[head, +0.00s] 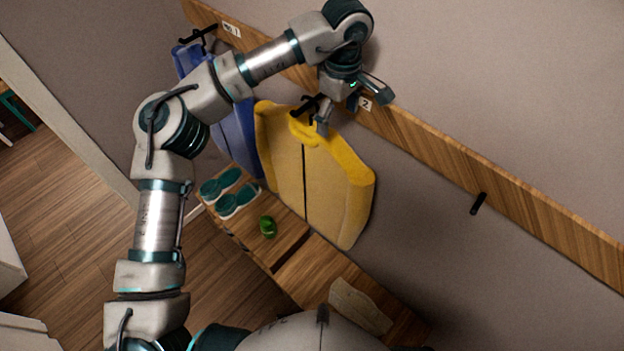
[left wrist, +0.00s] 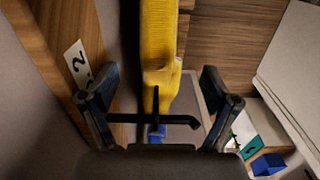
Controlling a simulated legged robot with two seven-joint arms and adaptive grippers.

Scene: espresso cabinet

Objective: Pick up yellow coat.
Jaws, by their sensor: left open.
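The yellow coat (head: 335,185) hangs from a black hook (head: 303,106) on the wooden wall rail, by the label "2". My left gripper (head: 350,108) is open beside the top of the coat, close to the hook. In the left wrist view the coat (left wrist: 159,45) runs down from the top between the open fingers of the gripper (left wrist: 160,85). The black hook (left wrist: 155,118) lies across the space between the fingers, nearer the palm. I cannot tell whether a finger touches the coat. My right gripper is not in view.
A blue coat (head: 236,135) hangs to the left by label "1". An empty hook (head: 478,203) sticks out farther right on the rail (head: 540,228). Below are a wooden bench (head: 285,235), teal shoes (head: 238,200) and a green object (head: 267,227). Open floor (head: 60,185) lies left.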

